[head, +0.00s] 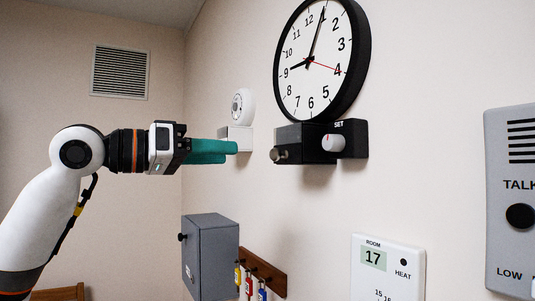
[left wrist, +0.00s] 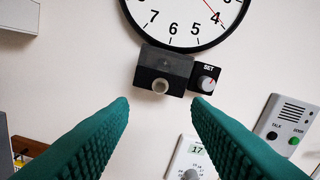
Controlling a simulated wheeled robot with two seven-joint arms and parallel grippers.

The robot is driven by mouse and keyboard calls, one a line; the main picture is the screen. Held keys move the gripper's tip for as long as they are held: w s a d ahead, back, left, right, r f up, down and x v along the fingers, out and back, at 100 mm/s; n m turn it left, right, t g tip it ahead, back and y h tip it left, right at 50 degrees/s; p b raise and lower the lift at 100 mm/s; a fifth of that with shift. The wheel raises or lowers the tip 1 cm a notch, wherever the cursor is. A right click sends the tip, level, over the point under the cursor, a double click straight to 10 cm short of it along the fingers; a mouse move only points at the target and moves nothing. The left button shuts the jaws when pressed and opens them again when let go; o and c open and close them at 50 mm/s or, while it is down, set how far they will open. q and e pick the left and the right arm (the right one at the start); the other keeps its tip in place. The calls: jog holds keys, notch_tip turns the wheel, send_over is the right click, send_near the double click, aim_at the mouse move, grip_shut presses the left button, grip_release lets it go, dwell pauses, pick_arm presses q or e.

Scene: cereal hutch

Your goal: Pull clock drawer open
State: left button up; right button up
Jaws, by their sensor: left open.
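The clock (head: 318,62) hangs on the wall with a white face and black rim. Below it is the dark clock drawer (head: 304,140) with a round knob (head: 277,155) on its front. Beside it is a black SET box (head: 352,137) with a white dial. My left gripper (head: 234,147) is level with the drawer, to the left of the knob and apart from it. In the left wrist view the teal fingers are spread and empty, and the drawer knob (left wrist: 160,86) shows beyond the gap between them. My right gripper is not in view.
A grey box (head: 210,258) and a wooden key rack (head: 263,270) are on the wall below. A room thermostat (head: 387,268) and a TALK intercom (head: 512,200) are to the right. A small round white device (head: 243,106) is behind the gripper.

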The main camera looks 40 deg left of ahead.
aim_at(271, 153)
pick_arm(q)
jog(key=p+x, duration=0.5)
jog(key=x, duration=0.3)
jog(key=shift+w+d+r+p, duration=0.1)
jog(key=shift+w+p, duration=0.2)
jog(key=shift+w, duration=0.2)
jog(key=shift+c, duration=0.2)
grip_shut()
